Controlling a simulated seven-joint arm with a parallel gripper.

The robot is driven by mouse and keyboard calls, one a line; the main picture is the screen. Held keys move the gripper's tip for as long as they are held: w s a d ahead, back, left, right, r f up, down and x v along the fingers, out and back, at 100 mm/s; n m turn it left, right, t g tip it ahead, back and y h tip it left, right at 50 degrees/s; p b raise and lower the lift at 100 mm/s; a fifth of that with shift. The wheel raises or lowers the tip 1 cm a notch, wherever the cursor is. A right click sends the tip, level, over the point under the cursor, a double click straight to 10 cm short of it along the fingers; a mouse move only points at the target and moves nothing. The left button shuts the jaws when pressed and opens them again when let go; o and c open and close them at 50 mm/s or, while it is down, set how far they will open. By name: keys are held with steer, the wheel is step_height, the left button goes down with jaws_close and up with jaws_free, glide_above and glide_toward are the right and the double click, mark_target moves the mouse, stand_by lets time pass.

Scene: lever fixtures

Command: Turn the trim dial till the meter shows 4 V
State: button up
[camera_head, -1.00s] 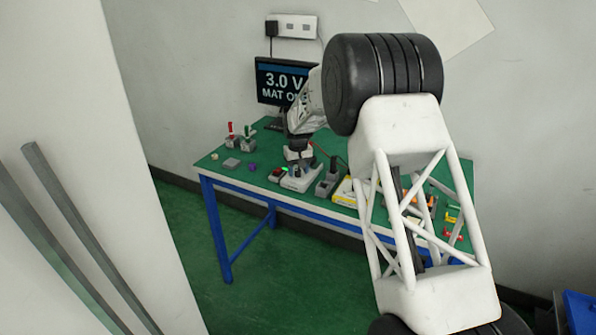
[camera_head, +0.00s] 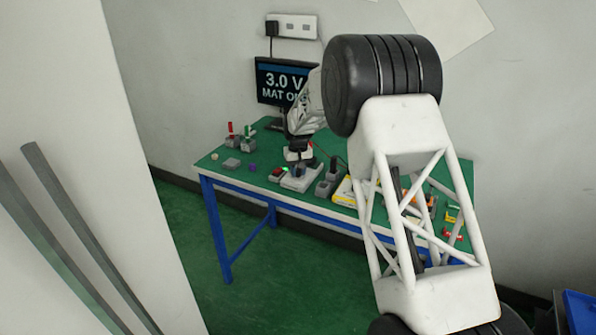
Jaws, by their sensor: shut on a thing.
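The meter screen (camera_head: 285,82) at the back of the green table reads "3.0 V", with "MAT O…" below it, partly hidden by my arm. A pale grey box (camera_head: 301,183) stands near the table's front edge, with a green and red part at its left end. My gripper (camera_head: 299,168) points down over this box and is shut on a small dark blue knob there, which seems to be the trim dial. The fingers hide most of the knob, and its marking is too small to read.
Grey fixtures with red and green levers (camera_head: 240,135) stand at the left. A small purple block (camera_head: 252,167) lies before them. A grey fixture with a dark upright lever (camera_head: 328,180) stands close right of the box. Yellow and red pieces lie farther right.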

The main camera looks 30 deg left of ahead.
steer(key=shift+m, duration=0.4)
steer(key=m, duration=0.3)
steer(key=shift+m, duration=2.1)
steer(key=o, duration=0.9)
steer(key=shift+r, duration=0.15)
steer(key=shift+r, duration=3.8)
